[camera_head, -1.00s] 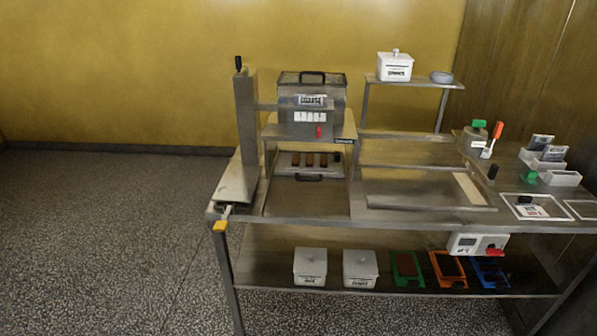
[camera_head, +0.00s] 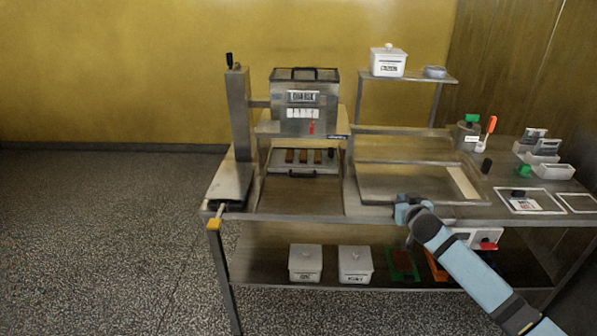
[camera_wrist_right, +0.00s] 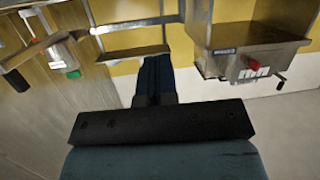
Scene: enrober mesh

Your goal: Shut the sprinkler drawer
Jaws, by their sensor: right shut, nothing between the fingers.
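The sprinkler (camera_head: 306,108) is a grey box with a label, several white tabs and a red lever, standing at the left part of the steel table. Below it is a low drawer (camera_head: 318,168) with a black handle (camera_head: 303,173) at its front; brown bars show in it, and I cannot tell exactly how far it sticks out. My right gripper (camera_head: 404,207) is at the table's front edge, right of and nearer than the drawer, touching nothing that I can make out. Its dark fingers (camera_wrist_right: 156,80) are shut and empty in the right wrist view. My left gripper is out of view.
A grey column (camera_head: 238,130) stands left of the sprinkler. A raised shelf (camera_head: 420,77) holds a white lidded box (camera_head: 388,62). A shallow steel tray (camera_head: 410,182) lies right of the drawer. White boxes (camera_head: 305,262) stand on the lower shelf. The surface before the drawer looks clear.

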